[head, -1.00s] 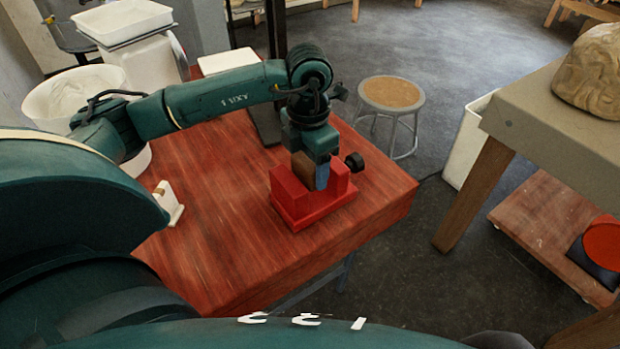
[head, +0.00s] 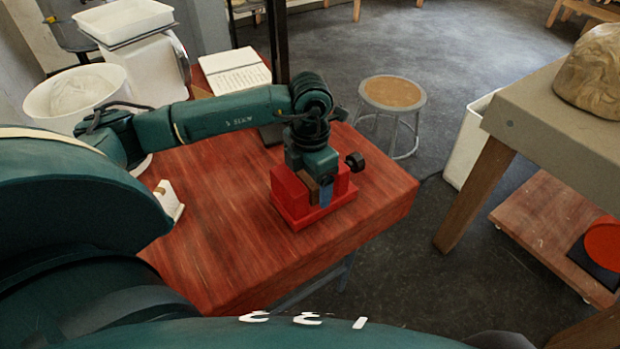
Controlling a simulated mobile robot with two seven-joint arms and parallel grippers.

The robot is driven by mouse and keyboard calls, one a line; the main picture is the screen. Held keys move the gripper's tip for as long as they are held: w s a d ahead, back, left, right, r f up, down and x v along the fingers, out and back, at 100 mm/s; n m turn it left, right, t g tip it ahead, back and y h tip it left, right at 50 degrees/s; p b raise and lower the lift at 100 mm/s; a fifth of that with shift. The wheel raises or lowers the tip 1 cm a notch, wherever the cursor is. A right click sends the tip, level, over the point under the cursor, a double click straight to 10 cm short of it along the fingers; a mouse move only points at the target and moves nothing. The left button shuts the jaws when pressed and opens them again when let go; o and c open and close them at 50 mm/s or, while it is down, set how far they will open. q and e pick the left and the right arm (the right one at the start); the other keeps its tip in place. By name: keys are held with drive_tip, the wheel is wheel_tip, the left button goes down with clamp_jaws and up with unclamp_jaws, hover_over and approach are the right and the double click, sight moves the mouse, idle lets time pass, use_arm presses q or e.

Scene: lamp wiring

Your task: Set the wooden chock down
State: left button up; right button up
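The brown wooden chock (head: 313,190) is low between the jaws of the red vise (head: 293,215), at the right part of the red table. My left gripper (head: 320,184) comes down from above, pointing down into the gap of the vise. It is shut on the chock, with one blue finger showing against its right side; the other finger is hidden. The chock's underside is hidden, so I cannot tell whether it touches the vise bed. My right gripper is not in view.
The red wooden table (head: 235,235) is clear in front of the vise. A small white block-like fixture (head: 168,200) stands at the left. An open notebook (head: 234,75) lies at the back. A stool (head: 392,95) stands beyond the table, and another table (head: 540,120) is at right.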

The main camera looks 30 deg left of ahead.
use_arm(q)
drive_tip(key=shift+o, duration=0.3)
drive_tip(key=shift+r, duration=0.2)
wheel_tip(320, 180, up, 12)
drive_tip(key=shift+s+f, duration=0.1)
idle(0.6)
